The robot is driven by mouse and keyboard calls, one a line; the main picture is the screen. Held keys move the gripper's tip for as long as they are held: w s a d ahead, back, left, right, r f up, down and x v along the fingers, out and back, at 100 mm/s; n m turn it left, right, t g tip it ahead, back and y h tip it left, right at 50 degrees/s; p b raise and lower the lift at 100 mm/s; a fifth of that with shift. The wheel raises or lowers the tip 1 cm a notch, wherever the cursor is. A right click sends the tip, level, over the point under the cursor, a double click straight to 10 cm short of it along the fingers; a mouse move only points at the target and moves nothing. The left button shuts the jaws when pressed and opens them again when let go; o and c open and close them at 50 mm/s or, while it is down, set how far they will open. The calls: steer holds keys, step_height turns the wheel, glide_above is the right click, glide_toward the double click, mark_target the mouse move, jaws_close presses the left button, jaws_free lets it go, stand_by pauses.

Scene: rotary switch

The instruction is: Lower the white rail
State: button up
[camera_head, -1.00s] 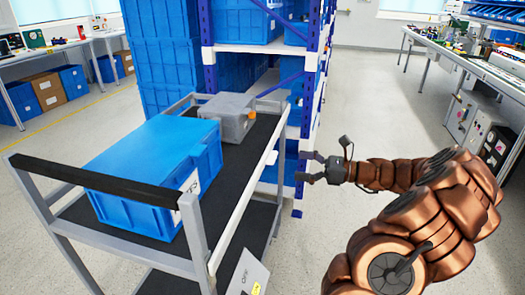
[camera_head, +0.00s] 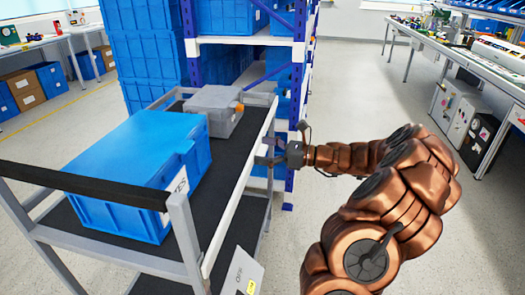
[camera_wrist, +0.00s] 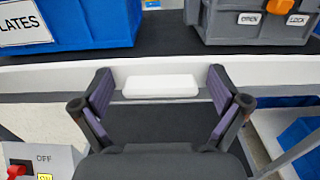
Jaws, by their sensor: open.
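The white rail (camera_head: 232,203) runs along the right side of the grey cart, at the edge of its top deck. In the wrist view the white rail (camera_wrist: 50,76) crosses the picture as a pale horizontal band. A white rounded block (camera_wrist: 160,87) shows at the rail, between my fingertips. My gripper (camera_head: 264,160) is at the cart's right side, pointing left toward the rail. In the wrist view my gripper (camera_wrist: 160,88) is open, one finger on each side of the block. I cannot tell whether the fingers touch it.
A blue crate (camera_head: 145,170) and a grey box (camera_head: 213,108) with an orange knob (camera_head: 239,107) stand on the cart. A light panel (camera_head: 243,272) marked OFF is low on the cart. Blue shelving (camera_head: 300,60) stands behind. Floor on the right is clear.

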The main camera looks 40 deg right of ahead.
steer(key=c, duration=1.5)
steer(key=shift+c, duration=0.9)
